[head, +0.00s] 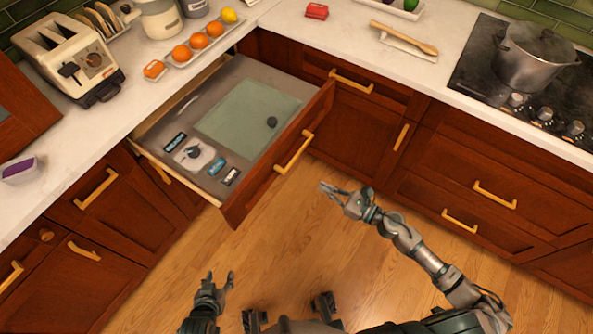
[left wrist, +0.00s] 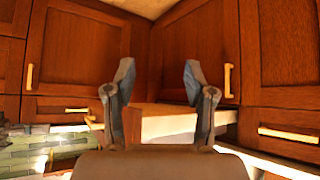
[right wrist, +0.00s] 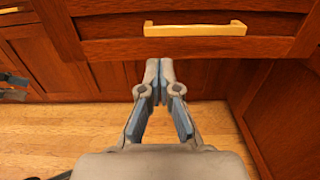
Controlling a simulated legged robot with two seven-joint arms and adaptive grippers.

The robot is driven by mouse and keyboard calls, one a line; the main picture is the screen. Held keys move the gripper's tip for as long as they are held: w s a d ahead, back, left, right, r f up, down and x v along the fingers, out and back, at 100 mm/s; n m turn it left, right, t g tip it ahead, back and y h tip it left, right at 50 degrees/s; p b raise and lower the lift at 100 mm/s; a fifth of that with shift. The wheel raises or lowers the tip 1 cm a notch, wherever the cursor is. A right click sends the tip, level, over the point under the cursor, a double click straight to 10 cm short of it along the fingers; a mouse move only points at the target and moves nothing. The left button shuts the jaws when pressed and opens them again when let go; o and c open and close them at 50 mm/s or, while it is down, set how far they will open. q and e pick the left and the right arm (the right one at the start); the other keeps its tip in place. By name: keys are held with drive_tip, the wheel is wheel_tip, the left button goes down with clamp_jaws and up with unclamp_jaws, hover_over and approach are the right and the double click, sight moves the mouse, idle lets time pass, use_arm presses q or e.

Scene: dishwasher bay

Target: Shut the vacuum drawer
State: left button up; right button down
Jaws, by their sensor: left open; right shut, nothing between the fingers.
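The vacuum drawer (head: 215,155) is pulled well out below the corner counter in the head view. Inside are a pale green glass panel, a dark round knob and small control panels. Its wooden front carries a gold handle (head: 293,151). My right gripper (head: 323,187) is shut and empty, in front of the drawer front and apart from the handle. In the right wrist view the handle (right wrist: 195,29) lies above the closed fingertips (right wrist: 160,64). My left gripper (head: 222,277) is open and empty, low over the floor. The drawer's pale side (left wrist: 168,126) shows beyond its fingers (left wrist: 158,80).
Closed cabinets with gold handles (head: 95,188) flank the drawer on both sides. A toaster (head: 75,60), oranges on a tray (head: 198,41) and a pot (head: 535,58) stand on the counters. The wooden floor (head: 300,240) before the drawer is clear.

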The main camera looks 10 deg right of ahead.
use_arm(q)
drive_tip(key=shift+s+a+f+g+y+p, duration=0.15)
drive_tip(key=shift+s+a+f+g, duration=0.1)
drive_tip(key=shift+s+g, duration=0.3)
drive_tip(key=shift+s+a+f+g+y+p, duration=0.1)
drive_tip(key=shift+s+f+g+p, duration=0.15)
drive_tip(key=shift+s, duration=0.4)
drive_tip(key=shift+s+a+f+g+y+p, duration=0.1)
drive_tip(key=shift+s+a+f+g, duration=0.15)
drive_tip(key=shift+s+g, duration=0.3)
use_arm(e)
drive_tip(key=x, duration=1)
drive_tip(key=shift+w, duration=0.3)
use_arm(q)
drive_tip(key=shift+s, duration=0.1)
use_arm(e)
drive_tip(key=shift+a+f, duration=0.1)
drive_tip(key=shift+f, duration=0.05)
